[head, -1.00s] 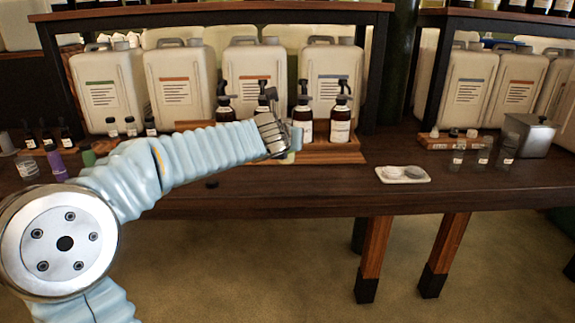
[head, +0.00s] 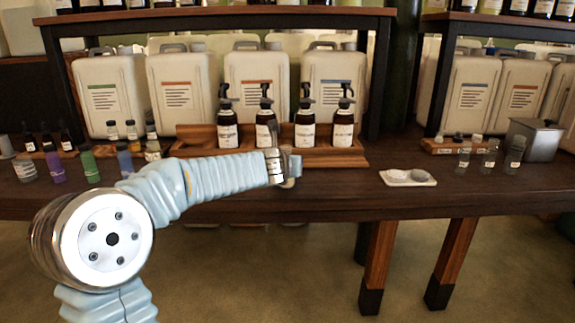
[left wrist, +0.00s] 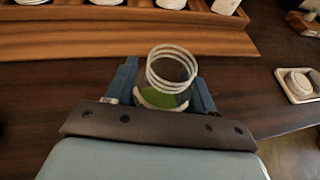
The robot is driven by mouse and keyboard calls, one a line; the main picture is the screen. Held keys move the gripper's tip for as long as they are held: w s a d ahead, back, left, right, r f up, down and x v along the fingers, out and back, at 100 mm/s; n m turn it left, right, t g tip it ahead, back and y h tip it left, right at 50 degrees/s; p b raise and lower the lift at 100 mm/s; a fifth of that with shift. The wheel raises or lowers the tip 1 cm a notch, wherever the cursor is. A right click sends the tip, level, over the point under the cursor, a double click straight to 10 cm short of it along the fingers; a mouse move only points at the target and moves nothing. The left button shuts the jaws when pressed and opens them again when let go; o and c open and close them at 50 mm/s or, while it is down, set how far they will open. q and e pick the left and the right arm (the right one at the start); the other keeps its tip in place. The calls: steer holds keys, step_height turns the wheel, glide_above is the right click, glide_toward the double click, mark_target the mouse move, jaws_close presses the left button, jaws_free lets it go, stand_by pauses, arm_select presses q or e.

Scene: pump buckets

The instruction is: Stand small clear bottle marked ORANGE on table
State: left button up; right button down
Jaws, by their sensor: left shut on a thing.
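My left gripper (head: 284,171) is in front of the tray of pump bottles, over the front part of the dark wooden table (head: 340,203). It is shut on a small clear bottle (head: 295,167), mostly hidden by the fingers in the head view. In the left wrist view, the fingers (left wrist: 165,92) flank the clear bottle (left wrist: 172,65), which shows white rings and a green patch low down. Its marking cannot be read. I cannot tell whether its base touches the table. My right gripper is not in view.
A wooden tray (head: 190,149) holding several dark pump bottles stands behind my gripper. A white dish (head: 407,184) with round lids lies to the right. Small clear bottles (head: 489,154) and a metal tin (head: 535,140) stand farther right. The table front between gripper and dish is clear.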

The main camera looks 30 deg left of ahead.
arm_select(q)
steer(key=o, duration=1.1)
steer(key=shift+r, duration=0.1)
steer(key=p+v, duration=0.1)
steer(key=v, duration=1.1)
steer(key=shift+p, duration=0.35)
